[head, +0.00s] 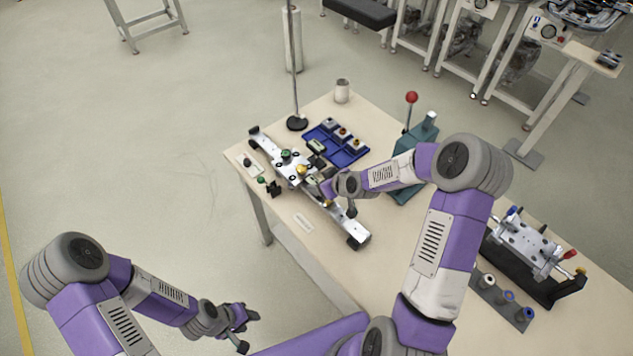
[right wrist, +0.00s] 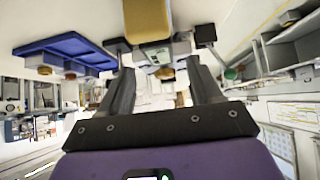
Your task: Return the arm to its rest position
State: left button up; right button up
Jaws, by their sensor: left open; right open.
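My right arm reaches over the table from the right in the head view. Its gripper (head: 325,194) is over or beside the silver rail fixture (head: 343,218); the arm partly hides the contact area. In the right wrist view the two dark fingers of my right gripper (right wrist: 163,85) stand apart with nothing between them. A yellow block (right wrist: 148,20) is near and beyond the fingertips, and a yellow part (head: 302,170) shows on the rail. My left gripper (head: 243,322) is open and empty, off the table at the lower left.
A blue compartment tray (head: 350,156) with small parts lies behind the rail. A teal press with a red-knobbed lever (head: 411,98), a white cup (head: 342,91) and a thin pole (head: 294,60) stand nearby. A metal fixture (head: 528,243) is at right. The floor at left is clear.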

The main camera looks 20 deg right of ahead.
jog(key=shift+v, duration=1)
